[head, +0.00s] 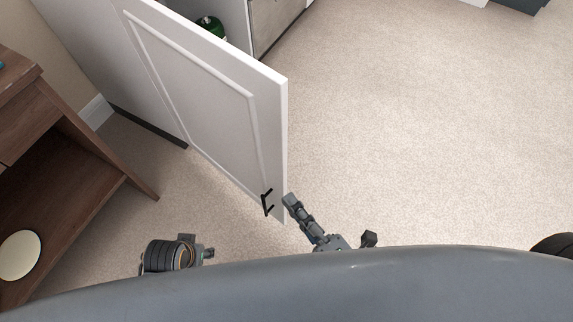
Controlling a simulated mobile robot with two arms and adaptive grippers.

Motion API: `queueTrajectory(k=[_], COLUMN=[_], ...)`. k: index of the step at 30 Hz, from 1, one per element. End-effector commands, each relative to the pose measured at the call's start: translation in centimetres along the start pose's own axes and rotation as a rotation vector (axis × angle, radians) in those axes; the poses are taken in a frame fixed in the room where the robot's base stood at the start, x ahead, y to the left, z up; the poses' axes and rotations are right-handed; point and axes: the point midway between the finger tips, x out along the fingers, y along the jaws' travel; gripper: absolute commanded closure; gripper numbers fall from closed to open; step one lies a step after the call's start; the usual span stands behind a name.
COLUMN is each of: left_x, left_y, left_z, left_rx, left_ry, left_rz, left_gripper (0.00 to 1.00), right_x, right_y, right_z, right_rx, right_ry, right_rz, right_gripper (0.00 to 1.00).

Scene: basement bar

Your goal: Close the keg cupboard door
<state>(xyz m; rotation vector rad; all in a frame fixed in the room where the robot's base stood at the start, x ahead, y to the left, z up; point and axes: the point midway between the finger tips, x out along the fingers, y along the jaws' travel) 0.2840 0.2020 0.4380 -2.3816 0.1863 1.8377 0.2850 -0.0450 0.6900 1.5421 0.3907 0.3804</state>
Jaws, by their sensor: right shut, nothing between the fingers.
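The white keg cupboard door (205,95) stands wide open, swung out toward me, with its panelled face to the left. A black handle (267,202) sits near its lower free edge in the picture. My right gripper (291,201) is shut and empty, just right of the door's free edge, by the handle end; I cannot tell whether it touches the door. A dark banded part of my left arm shows at the lower left, but I make out no left fingers.
The cupboard interior holds a green object (211,26), partly hidden by the door. A brown wooden table (75,130) stands at the left with a round pale disc (20,255) on its lower shelf. Carpet (430,130) to the right is clear.

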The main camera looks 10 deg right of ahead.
Motion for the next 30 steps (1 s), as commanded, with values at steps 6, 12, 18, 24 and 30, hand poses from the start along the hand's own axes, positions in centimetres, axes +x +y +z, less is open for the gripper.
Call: queueTrajectory(k=[6, 12, 18, 24, 30], left_x=[1.2, 4.3, 7.3, 9.1, 9.6], left_y=[0.0, 0.2, 0.4, 0.5, 0.5], left_z=[0.5, 2.2, 4.4, 6.0, 6.6], left_rx=[0.001, 0.005, 0.008, 0.011, 0.012], left_ry=[-0.011, -0.031, -0.05, -0.059, -0.062], left_rz=[0.001, 0.004, 0.006, 0.008, 0.008], left_gripper=[0.57, 0.57, 0.57, 0.57, 0.57], right_x=[2.1, 5.9, 9.6, 10.6, 10.9], right_y=[0.7, 0.8, 0.8, 0.6, 0.4], right_z=[0.0, 0.0, 0.0, 2.5, 3.8], right_rx=[-0.014, -0.012, -0.01, -0.013, -0.009], right_ry=[0.003, 0.002, 0.001, 0.0, 0.001], right_rz=[0.011, 0.01, 0.009, 0.005, 0.005], right_gripper=[1.0, 1.0, 1.0, 1.0, 1.0])
